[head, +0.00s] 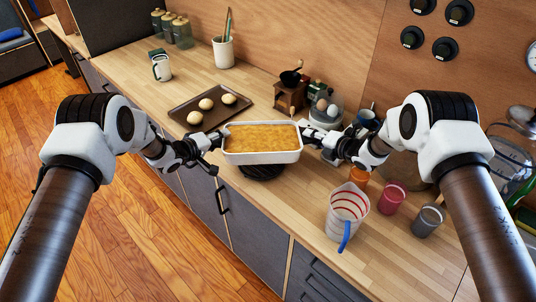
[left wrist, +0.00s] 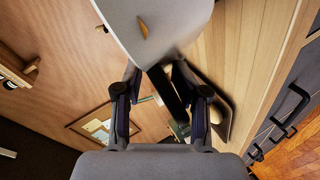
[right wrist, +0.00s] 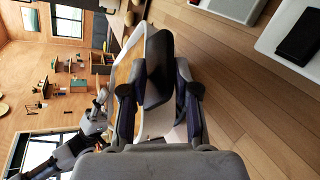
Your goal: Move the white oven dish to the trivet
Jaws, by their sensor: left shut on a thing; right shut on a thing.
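The white oven dish (head: 262,157), filled with a golden-brown bake, is level in the middle of the head view. My left gripper (head: 214,139) is shut on its left end, and my right gripper (head: 310,136) on its right end. The dish's white side fills the top of the left wrist view (left wrist: 165,20). A dark round trivet (head: 262,173) lies on the counter under the dish's near side and is mostly hidden by it. The dish appears held above the trivet; whether they touch cannot be told.
A dark baking tray (head: 205,119) with three buns lies left of the dish. A measuring jug (head: 345,215), a pink cup (head: 391,198) and a grey cup (head: 428,220) stand to the right. A grinder (head: 290,97) stands behind. The counter front edge is close.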

